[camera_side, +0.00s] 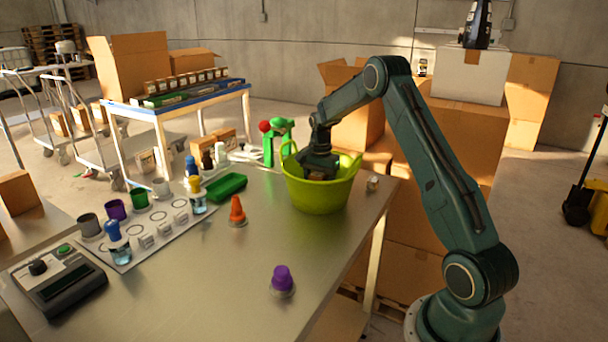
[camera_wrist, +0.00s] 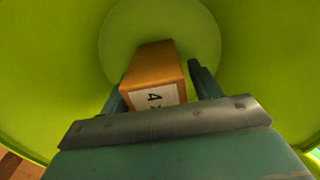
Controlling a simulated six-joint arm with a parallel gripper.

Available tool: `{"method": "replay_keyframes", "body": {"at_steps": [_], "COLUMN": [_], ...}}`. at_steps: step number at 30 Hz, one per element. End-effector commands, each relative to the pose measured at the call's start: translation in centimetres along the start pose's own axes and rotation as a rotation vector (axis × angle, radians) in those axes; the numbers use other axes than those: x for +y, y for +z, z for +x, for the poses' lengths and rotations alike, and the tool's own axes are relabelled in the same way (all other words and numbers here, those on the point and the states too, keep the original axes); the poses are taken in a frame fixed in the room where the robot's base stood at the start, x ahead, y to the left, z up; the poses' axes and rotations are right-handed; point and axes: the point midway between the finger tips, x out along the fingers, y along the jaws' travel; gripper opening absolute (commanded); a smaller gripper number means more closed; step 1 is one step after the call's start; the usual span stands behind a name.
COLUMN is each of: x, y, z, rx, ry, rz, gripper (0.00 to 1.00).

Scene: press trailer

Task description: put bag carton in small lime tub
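The lime tub (camera_side: 322,197) stands upright near the right edge of the metal table. My gripper (camera_side: 318,172) points down inside the tub's mouth. In the wrist view an orange-brown carton (camera_wrist: 153,68) with a white label lies between the two fingers of my gripper (camera_wrist: 155,80), over the tub's round floor (camera_wrist: 112,40). The left finger looks close against the carton, and a thin gap seems to show on the right. Whether the fingers press on it, or it rests on the floor, is unclear. The tub wall hides most of the carton from the side.
An orange cone-topped item (camera_side: 237,211) and a purple-capped item (camera_side: 282,280) stand left and front of the tub. A green tray (camera_side: 227,186), a rack with bottles (camera_side: 158,225) and a black device (camera_side: 62,282) lie further left.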

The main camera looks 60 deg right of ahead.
Motion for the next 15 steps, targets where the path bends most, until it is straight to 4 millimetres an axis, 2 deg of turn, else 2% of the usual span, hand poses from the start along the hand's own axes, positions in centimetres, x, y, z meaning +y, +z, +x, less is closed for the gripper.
{"method": "replay_keyframes", "body": {"at_steps": [10, 15], "x": [-0.02, -0.06], "y": [-0.01, -0.04], "z": [-0.14, -0.94], "rx": [0.001, 0.002], "ry": [-0.001, -0.003], "rz": [0.0, 0.0], "gripper": [0.63, 0.63]}}
